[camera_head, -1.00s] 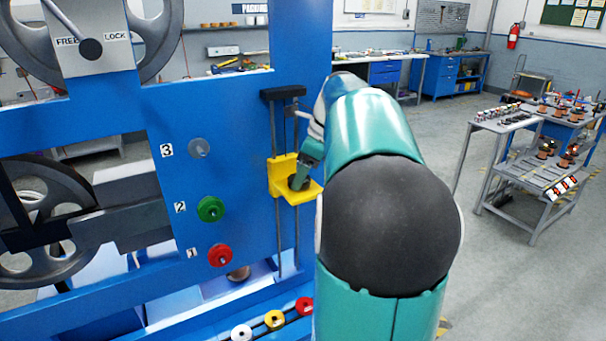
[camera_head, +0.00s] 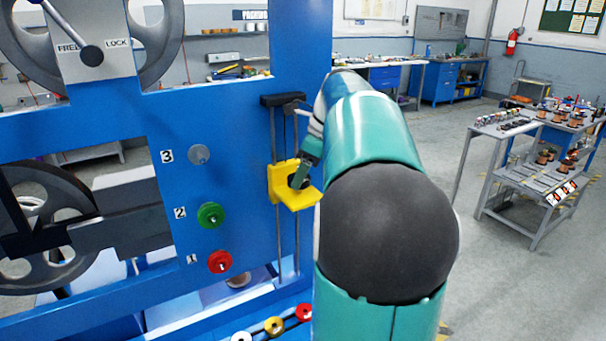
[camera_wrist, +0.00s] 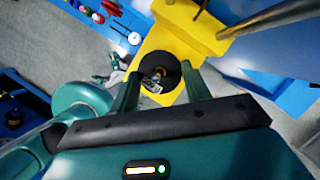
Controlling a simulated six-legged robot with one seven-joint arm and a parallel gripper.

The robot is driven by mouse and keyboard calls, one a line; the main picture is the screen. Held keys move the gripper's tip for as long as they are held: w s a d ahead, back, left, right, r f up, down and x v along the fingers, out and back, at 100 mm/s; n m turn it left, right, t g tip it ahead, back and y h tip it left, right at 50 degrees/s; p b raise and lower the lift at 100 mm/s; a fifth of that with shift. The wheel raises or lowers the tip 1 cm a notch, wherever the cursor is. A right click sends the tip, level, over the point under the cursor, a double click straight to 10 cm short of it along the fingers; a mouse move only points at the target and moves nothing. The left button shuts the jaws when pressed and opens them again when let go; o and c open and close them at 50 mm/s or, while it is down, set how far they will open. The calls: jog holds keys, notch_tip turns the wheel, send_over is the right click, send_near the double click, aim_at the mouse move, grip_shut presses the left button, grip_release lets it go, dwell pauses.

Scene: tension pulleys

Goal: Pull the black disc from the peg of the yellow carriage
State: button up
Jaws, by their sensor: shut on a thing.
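The yellow carriage (camera_head: 283,185) rides on two vertical rods on the blue frame, and it also shows in the wrist view (camera_wrist: 187,28). The black disc (camera_wrist: 160,70) sits at the carriage's yellow plate, with a brass-coloured centre that looks like the peg end. I cannot tell how far down the peg the disc sits.
Left of the carriage, the blue panel bears a grey disc (camera_head: 199,154), a green pulley (camera_head: 211,214) and a red pulley (camera_head: 220,262) on numbered positions. Several coloured spools (camera_head: 274,325) stand along the lower ledge. A grey parts table (camera_head: 535,170) stands at right, with open floor between.

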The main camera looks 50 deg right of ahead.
jog(key=shift+r, duration=0.75)
dwell(0.8)
jog(key=shift+r, duration=1.7)
jog(key=shift+r, duration=0.9)
notch_tip(320, 180, up, 4)
jog(key=shift+s, duration=0.15)
